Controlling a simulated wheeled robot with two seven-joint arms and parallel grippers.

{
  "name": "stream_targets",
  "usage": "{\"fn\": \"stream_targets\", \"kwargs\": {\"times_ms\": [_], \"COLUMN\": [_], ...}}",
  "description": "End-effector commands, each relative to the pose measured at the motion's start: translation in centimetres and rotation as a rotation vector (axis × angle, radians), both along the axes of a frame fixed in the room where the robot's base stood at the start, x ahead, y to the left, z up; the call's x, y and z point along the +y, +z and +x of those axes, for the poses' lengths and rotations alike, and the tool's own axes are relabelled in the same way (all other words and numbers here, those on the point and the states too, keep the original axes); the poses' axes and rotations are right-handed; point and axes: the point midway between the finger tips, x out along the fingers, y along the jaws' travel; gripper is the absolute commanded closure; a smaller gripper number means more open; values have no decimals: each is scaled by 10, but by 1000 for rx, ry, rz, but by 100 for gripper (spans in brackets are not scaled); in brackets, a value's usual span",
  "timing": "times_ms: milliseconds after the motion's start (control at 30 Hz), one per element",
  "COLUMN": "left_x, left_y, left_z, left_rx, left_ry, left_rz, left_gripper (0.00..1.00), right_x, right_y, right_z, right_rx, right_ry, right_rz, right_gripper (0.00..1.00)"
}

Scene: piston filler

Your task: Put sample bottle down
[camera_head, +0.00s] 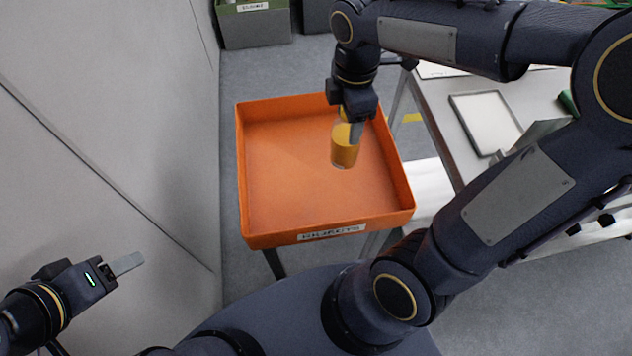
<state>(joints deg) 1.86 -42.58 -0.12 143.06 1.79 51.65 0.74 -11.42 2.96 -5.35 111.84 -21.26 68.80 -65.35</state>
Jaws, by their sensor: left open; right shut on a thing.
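The sample bottle (344,154) is a small amber bottle. It shows over the right part of an orange tray (258,240), which has a label on its front wall and is otherwise empty. My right gripper (352,126) reaches down from above and is shut on the bottle near its top. The bottle looks upright; whether its base touches the tray floor I cannot tell. My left gripper (122,266) is open and empty at the lower left, well away from the tray.
A grey table (450,115) on the right carries a framed white panel (487,122). A grey-green bin (256,28) stands at the back. A grey partition (110,110) runs along the left. The tray floor left of the bottle is clear.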

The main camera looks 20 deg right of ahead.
Motion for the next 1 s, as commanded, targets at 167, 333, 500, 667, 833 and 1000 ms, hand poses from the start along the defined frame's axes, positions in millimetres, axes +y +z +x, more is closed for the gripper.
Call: {"fn": "stream_targets", "kwargs": {"times_ms": [167, 333, 500, 667, 833, 1000], "left_x": [0, 0, 0, 0, 0, 0], "left_y": [-55, -74, -78, -78, -79, -83], "left_z": [0, 0, 0, 0, 0, 0], "left_rx": [0, 0, 0, -1, -1, 0], "left_ry": [0, 0, 0, 0, 0, 0], "left_rz": [0, 0, 0, 0, 0, 0], "left_gripper": [45, 45, 45, 45, 45, 45], "right_x": [-15, -23, -23, -10, 9, 23], "right_y": [-16, -16, -17, -30, -49, -79], "right_z": [-39, -64, -68, -41, -3, 25], "right_rx": [-7, -3, 2, 7, 7, 8], "right_ry": [384, 618, 707, 716, 716, 713], "right_rz": [1, -1, 0, 2, 3, 2], "right_gripper": [100, 100, 100, 100, 100, 100]}}
